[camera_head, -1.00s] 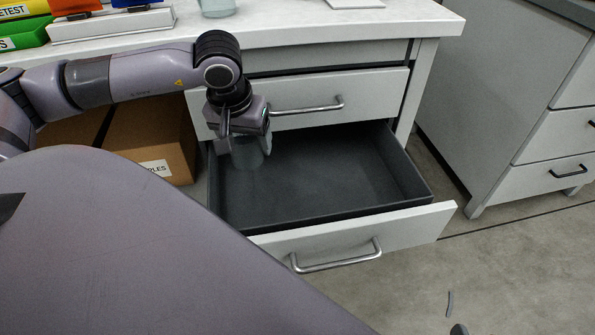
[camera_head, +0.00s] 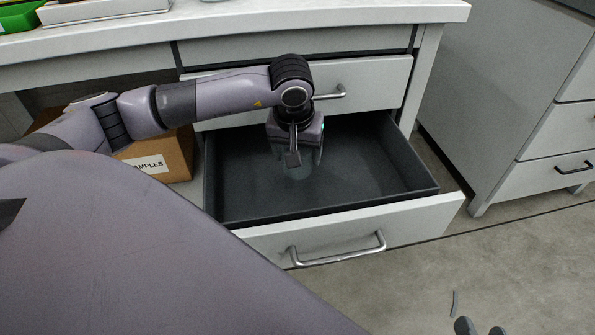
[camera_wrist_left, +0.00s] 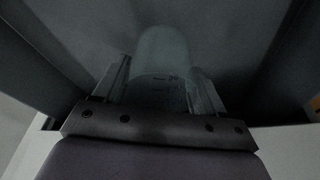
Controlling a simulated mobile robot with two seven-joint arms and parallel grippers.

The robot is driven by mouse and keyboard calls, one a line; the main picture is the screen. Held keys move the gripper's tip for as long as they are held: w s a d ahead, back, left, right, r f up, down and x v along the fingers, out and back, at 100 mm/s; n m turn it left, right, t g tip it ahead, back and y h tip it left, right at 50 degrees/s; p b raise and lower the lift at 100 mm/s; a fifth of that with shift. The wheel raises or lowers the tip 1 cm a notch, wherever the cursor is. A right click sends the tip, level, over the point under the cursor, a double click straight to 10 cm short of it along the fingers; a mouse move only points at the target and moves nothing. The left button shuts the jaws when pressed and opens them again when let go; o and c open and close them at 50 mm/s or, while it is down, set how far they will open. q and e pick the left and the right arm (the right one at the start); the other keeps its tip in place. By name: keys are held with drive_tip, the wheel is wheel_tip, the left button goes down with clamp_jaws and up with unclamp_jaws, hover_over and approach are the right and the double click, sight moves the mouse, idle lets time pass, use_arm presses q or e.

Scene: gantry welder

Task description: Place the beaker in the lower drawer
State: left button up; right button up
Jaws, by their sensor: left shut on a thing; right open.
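The lower drawer (camera_head: 420,195) is pulled open, with a dark grey inside and a white front with a metal handle. My left gripper (camera_head: 297,158) points down into the drawer and is shut on the clear beaker (camera_head: 299,173). In the left wrist view the see-through beaker (camera_wrist_left: 163,60), with dark markings, stands between the two fingers. The drawer floor lies beyond it; I cannot tell whether the beaker touches it. My right gripper (camera_head: 481,328) shows only its fingertips at the bottom edge, open and empty, over the floor.
A cardboard box (camera_head: 178,152) stands left of the open drawer. The white worktop (camera_head: 350,18) is above. Another cabinet (camera_head: 500,110) stands at the right. The drawer's right part is empty.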

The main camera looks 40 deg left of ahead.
sight(297, 169)
use_arm(q)
wheel_tip(297, 169, down, 5)
drive_tip(key=shift+r+b, duration=0.15)
drive_tip(key=shift+b, duration=0.75)
use_arm(e)
drive_tip(key=shift+s+d+t, duration=0.1)
drive_tip(key=shift+d+t, duration=0.2)
drive_tip(key=shift+d, duration=0.35)
drive_tip(key=shift+f+n, duration=0.1)
drive_tip(key=shift+n, duration=0.2)
use_arm(q)
drive_tip(key=o, duration=1.1)
use_arm(e)
drive_tip(key=shift+h, duration=0.3)
